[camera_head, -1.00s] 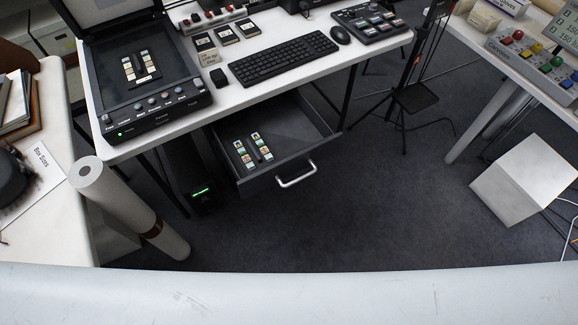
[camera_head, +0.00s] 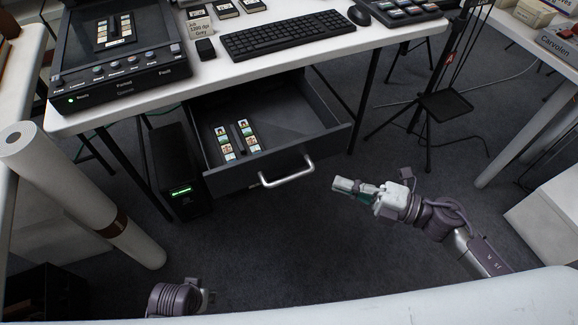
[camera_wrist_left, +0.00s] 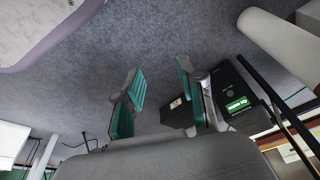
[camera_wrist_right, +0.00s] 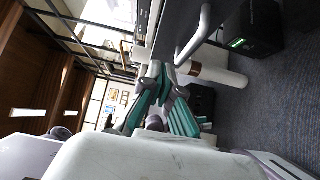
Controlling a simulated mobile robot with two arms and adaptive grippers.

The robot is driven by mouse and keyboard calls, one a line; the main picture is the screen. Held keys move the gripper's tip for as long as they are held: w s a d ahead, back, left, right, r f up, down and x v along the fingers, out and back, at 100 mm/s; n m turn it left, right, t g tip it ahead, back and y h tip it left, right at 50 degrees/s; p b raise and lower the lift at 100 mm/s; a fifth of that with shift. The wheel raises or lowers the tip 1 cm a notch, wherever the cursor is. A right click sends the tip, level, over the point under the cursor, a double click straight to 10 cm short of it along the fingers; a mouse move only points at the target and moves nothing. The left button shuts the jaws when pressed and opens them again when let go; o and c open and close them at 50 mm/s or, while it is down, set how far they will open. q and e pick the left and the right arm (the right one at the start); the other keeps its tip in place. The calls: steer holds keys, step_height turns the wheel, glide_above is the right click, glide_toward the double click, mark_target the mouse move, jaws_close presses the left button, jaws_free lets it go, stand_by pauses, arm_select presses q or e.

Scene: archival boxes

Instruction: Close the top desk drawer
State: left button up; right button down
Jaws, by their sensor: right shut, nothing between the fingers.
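The top desk drawer (camera_head: 330,147) is pulled out from under the white desk, its dark front facing me. Two rows of small coloured slides (camera_head: 237,140) lie inside. Its silver bar handle (camera_head: 288,172) sits on the front; a pale curved bar that looks like it shows in the right wrist view (camera_wrist_right: 196,36). My right gripper (camera_head: 346,186) is shut and empty, in front of the drawer to the right of the handle, apart from it. My left gripper (camera_wrist_left: 158,88) is open and empty in the left wrist view; in the head view only part of that arm shows at the bottom.
The white desk (camera_head: 215,80) carries a keyboard (camera_head: 287,36) and a scanner (camera_head: 118,75). A black computer tower (camera_head: 178,172) stands left of the drawer. A paper roll (camera_head: 82,195) leans at left. A stand (camera_head: 444,104) is at right. Floor before the drawer is clear.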

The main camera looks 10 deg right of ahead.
glide_toward(274, 154)
steer(key=a, duration=0.2)
steer(key=s+a, duration=0.1)
steer(key=shift+a+r+n+p, duration=0.1)
steer(key=shift+a+n+p, duration=0.2)
steer(key=shift+a, duration=0.05)
steer(key=w, duration=0.1)
steer(key=w+a, duration=0.1)
steer(key=w, duration=0.1)
steer(key=shift+a, duration=0.2)
steer(key=shift+w+a, duration=0.15)
steer(key=shift+w, duration=0.3)
arm_select(q)
steer(key=shift+w+r, duration=0.2)
steer(key=shift+r, duration=0.3)
steer(key=shift+s, duration=0.1)
steer(key=shift+f, duration=0.1)
